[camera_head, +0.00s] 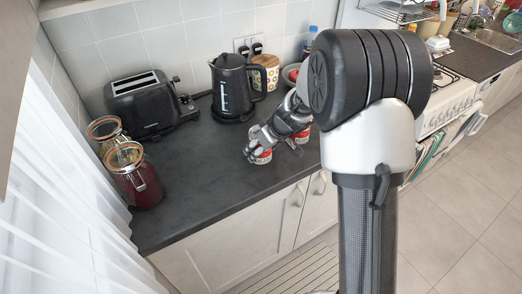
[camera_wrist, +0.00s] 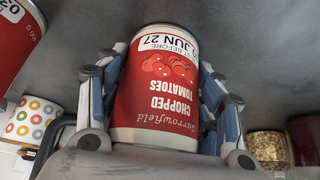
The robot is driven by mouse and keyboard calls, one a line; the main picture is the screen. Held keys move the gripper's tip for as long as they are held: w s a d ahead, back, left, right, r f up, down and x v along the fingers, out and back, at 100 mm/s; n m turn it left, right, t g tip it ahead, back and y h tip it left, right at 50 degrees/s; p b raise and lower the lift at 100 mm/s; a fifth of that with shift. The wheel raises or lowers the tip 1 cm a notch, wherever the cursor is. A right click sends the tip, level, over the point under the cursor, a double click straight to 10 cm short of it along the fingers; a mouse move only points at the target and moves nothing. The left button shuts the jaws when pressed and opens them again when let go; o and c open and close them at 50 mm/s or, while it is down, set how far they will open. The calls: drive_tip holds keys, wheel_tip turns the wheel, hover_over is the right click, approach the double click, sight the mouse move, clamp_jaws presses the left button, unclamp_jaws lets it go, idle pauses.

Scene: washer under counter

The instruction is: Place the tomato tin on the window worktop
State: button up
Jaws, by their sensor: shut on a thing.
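The tomato tin (camera_wrist: 158,95), red and white with a "chopped tomatoes" label, is between the fingers of my gripper (camera_wrist: 160,100) in the wrist view. The fingers press on both its sides. In the head view the tin (camera_head: 261,156) shows low in my gripper (camera_head: 262,143), over the dark worktop (camera_head: 215,175) beside the white curtain. I cannot tell whether its base touches the surface. My arm hides part of the worktop.
A second red tin (camera_head: 301,134) stands close to the right, partly behind my gripper; it also shows in the wrist view (camera_wrist: 18,42). A kettle (camera_head: 232,90), toaster (camera_head: 150,104) and glass jars (camera_head: 134,177) stand around. The worktop's front middle is clear.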

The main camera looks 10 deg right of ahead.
idle(0.3)
drive_tip(key=o, duration=1)
drive_tip(key=shift+f, duration=0.15)
drive_tip(key=o, duration=0.4)
drive_tip(key=shift+o, duration=0.2)
